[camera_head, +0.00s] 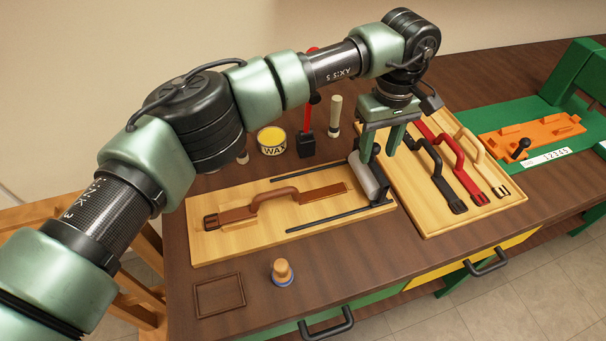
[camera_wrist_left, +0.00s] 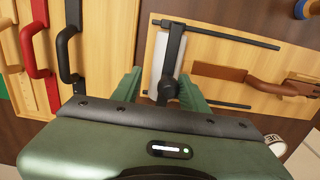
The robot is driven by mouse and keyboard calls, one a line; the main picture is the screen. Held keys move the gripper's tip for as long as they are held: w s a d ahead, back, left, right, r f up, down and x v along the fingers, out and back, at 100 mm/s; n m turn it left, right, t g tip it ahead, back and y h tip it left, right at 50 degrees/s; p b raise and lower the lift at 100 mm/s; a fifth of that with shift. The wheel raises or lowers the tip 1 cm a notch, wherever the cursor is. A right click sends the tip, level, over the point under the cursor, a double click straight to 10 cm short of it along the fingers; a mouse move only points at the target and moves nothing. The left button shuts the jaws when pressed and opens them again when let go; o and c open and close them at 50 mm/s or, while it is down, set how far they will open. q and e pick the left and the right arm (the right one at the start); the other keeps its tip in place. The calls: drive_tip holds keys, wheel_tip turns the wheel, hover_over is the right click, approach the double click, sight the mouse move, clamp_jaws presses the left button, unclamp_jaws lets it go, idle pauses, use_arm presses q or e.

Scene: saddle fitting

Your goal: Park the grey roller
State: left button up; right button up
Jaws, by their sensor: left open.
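The grey roller (camera_head: 369,182) sits at the right end of the left wooden board (camera_head: 235,250), by the ends of the two black rails (camera_head: 318,210). My left gripper (camera_head: 378,156) points down above the roller. In the wrist view its open fingers (camera_wrist_left: 160,75) stand on either side of the knob, apart from it as far as I can see. Contact with the roller cannot be told. My right gripper is not in view.
A brown strap (camera_head: 290,200) lies on the left board. The right board (camera_head: 430,215) carries black, red and tan straps. A wax tin (camera_head: 271,141), a red-handled tool and a pale-handled tool stand behind. A wooden stamp-like knob (camera_head: 282,271) and an empty square frame (camera_head: 219,297) lie in front.

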use_arm(q)
drive_tip(key=shift+r, duration=0.1)
drive_tip(key=shift+a+r+p, duration=0.1)
drive_tip(key=shift+r+p, duration=1.55)
drive_tip(key=shift+r, duration=1.2)
